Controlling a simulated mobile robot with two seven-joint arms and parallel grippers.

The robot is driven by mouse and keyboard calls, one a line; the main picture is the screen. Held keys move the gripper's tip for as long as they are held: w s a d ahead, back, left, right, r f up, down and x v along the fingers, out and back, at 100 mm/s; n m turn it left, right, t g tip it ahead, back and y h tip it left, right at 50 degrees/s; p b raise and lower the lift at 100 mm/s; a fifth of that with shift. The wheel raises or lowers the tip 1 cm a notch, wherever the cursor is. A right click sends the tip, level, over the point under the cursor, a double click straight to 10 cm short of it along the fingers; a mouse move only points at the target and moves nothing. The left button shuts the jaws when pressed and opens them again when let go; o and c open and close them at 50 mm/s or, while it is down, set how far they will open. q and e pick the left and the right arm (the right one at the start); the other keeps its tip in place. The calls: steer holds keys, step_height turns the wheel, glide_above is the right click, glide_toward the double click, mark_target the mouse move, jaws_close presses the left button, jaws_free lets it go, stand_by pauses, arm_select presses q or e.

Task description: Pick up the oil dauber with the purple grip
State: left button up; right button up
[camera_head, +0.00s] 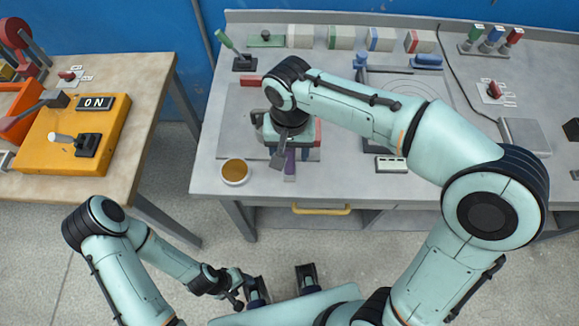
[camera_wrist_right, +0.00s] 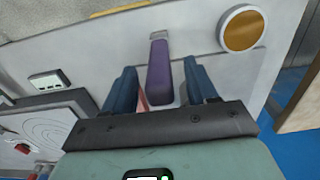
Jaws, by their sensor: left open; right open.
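The oil dauber's purple grip (camera_head: 290,161) shows just below my right gripper (camera_head: 285,138) in the head view, near the front of the grey table. In the right wrist view the purple grip (camera_wrist_right: 159,72) lies between the two blue fingers of my right gripper (camera_wrist_right: 160,67), with a gap on each side. The gripper is open. A pale grey end (camera_wrist_right: 158,36) of the dauber points away from the gripper. The rest of the dauber is hidden by my gripper and wrist. My left gripper (camera_head: 234,286) is open and empty, low in front of the table.
A round pot of amber oil (camera_head: 235,171) stands left of the dauber. A small white device (camera_head: 391,164) is to the right. Coloured blocks (camera_head: 342,37) and levers line the table's back. A yellow switch box (camera_head: 85,133) sits on the separate left table.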

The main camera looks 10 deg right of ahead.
steer(key=shift+f, duration=0.75)
steer(key=c, duration=1)
arm_select(q)
steer(key=shift+f, duration=0.15)
arm_select(e)
steer(key=shift+c, duration=0.2)
steer(key=shift+r, duration=0.1)
